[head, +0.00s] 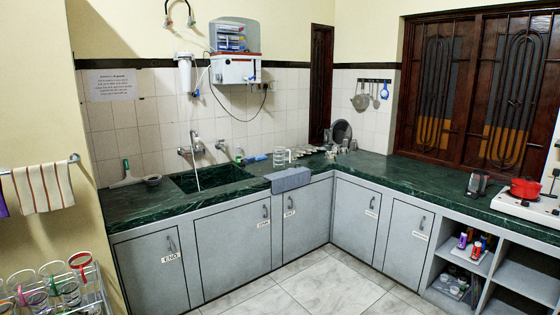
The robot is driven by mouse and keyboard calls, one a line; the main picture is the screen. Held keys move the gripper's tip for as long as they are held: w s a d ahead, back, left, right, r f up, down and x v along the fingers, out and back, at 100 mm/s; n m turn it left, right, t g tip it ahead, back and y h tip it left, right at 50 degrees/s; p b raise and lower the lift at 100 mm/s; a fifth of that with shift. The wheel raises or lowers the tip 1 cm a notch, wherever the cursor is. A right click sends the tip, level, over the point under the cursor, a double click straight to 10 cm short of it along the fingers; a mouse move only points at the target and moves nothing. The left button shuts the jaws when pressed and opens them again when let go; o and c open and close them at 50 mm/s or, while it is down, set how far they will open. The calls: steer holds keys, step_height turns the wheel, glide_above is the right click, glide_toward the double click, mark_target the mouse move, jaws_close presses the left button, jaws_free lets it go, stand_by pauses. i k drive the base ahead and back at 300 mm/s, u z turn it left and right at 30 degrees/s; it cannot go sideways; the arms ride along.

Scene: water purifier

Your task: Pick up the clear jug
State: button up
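A clear jug (279,158) with what looks like a pale handle on its right side stands upright on the dark green counter (330,165), right of the sink. It is small in the head view, so its contents cannot be told. A grey cloth (289,180) hangs over the counter's front edge just in front of it. My gripper is not in view.
The sink (210,178) lies left of the jug, with a tap (192,150) above it. Several small glass items (335,150) stand to the right. A rack of glasses (60,290) is at the lower left. The tiled floor (330,285) is clear.

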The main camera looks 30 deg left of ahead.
mark_target(279, 152)
steer(key=u, duration=0.35)
steer(key=i, duration=2.65)
steer(key=u, duration=1.2)
steer(key=i, duration=2.3)
steer(key=u, duration=0.9)
steer(key=i, duration=0.9)
